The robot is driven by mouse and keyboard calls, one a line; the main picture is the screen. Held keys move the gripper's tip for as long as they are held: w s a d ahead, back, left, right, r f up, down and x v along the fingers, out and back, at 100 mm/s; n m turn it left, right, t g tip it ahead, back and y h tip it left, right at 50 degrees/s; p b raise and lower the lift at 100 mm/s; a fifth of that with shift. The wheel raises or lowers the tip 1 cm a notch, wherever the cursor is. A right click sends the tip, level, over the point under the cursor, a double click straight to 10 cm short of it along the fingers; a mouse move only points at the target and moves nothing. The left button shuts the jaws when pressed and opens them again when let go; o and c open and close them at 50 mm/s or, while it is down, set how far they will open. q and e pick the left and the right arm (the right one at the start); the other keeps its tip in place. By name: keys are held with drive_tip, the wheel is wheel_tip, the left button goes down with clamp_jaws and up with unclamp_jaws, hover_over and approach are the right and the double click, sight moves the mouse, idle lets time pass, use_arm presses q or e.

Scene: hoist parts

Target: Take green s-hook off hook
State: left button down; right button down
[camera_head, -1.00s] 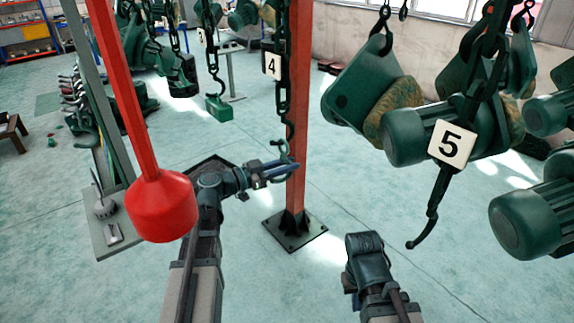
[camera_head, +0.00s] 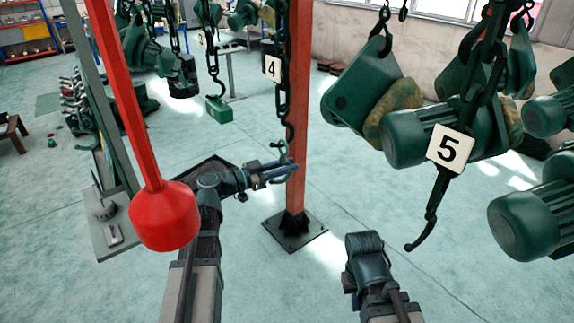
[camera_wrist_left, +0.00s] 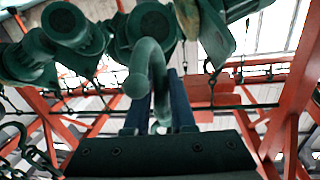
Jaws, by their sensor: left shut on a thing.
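The green s-hook (camera_head: 283,148) is at the low end of the dark chain (camera_head: 282,100) with the number 4 plate, in front of the orange post. My left gripper (camera_head: 278,170) is shut on the s-hook from the left. In the left wrist view the curved green s-hook (camera_wrist_left: 149,65) rises between the two blue-grey fingers. Whether it still touches the hook at the chain's end is too small to tell. My right gripper (camera_head: 364,248) is low, right of the post and apart from everything; its fingers are not clear.
The orange post (camera_head: 298,100) stands on a dark base plate (camera_head: 295,231) just behind my left gripper. Green hoists with a number 5 plate (camera_head: 450,149) and an empty hook hang at the right. The floor between is clear.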

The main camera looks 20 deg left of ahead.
use_arm(q)
drive_tip(key=shift+s+a+r+p, duration=0.15)
drive_tip(key=shift+r+p, duration=0.25)
drive_tip(key=shift+p, duration=0.35)
drive_tip(key=shift+s+r+p, duration=0.1)
drive_tip(key=shift+p, duration=0.2)
drive_tip(key=shift+s+a+g+y+p, duration=0.5)
drive_tip(key=shift+s+g+y+p, duration=0.1)
drive_tip(key=shift+p, duration=0.35)
drive_tip(key=shift+r, duration=0.1)
drive_tip(key=shift+s+a+r+p, duration=0.15)
drive_tip(key=shift+s+a+p, duration=0.15)
drive_tip(key=shift+p, duration=0.3)
drive_tip(key=shift+s+a+r+g+y+p, duration=0.1)
drive_tip(key=shift+s+a+g+y+p, duration=0.25)
drive_tip(key=shift+p, duration=0.25)
drive_tip(key=shift+d, duration=0.1)
